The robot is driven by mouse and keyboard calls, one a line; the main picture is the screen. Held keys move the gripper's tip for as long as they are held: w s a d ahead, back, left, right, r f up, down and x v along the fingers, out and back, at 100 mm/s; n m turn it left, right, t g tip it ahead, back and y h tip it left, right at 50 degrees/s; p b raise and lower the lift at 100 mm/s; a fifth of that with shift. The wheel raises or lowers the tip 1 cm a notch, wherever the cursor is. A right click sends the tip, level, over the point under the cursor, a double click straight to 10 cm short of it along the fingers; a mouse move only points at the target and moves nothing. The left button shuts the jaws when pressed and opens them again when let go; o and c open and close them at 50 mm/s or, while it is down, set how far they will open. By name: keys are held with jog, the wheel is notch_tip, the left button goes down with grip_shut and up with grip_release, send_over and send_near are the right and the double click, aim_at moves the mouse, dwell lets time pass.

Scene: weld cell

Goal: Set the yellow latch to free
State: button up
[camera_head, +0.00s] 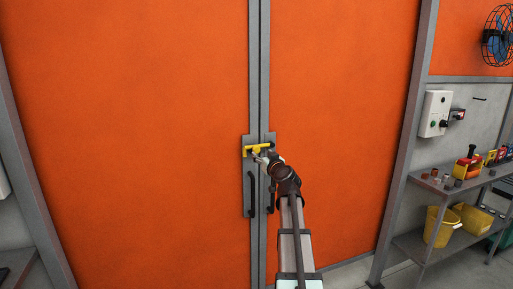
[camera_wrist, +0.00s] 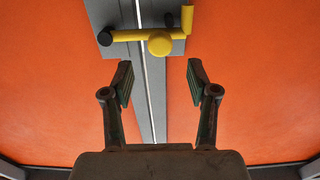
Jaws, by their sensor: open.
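The yellow latch (camera_head: 257,149) sits across the seam between two orange door panels, above the dark door handles. In the wrist view the latch (camera_wrist: 140,36) lies crosswise over the seam, with a round knob in its middle and an upturned end at the right. A dark round end is at its left. My gripper (camera_wrist: 158,72) is open and empty. Its two fingers point toward the latch and stand apart from it, just below it in the wrist view. In the head view my gripper (camera_head: 262,158) is close to the latch and partly covers the area below it.
The left door handle (camera_head: 251,194) hangs below the latch; my arm partly hides the right one (camera_head: 269,196). At the right are a shelf (camera_head: 440,187) with small items, a yellow bucket (camera_head: 440,226), a control box (camera_head: 434,113) and a fan (camera_head: 497,36). The left door front is clear.

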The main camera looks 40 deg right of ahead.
aim_at(257, 149)
jog(key=p+x, duration=0.1)
jog(key=x, duration=0.6)
jog(key=shift+w+f+p, duration=0.1)
jog(key=shift+w+p, duration=0.15)
jog(key=shift+p, duration=0.15)
grip_shut()
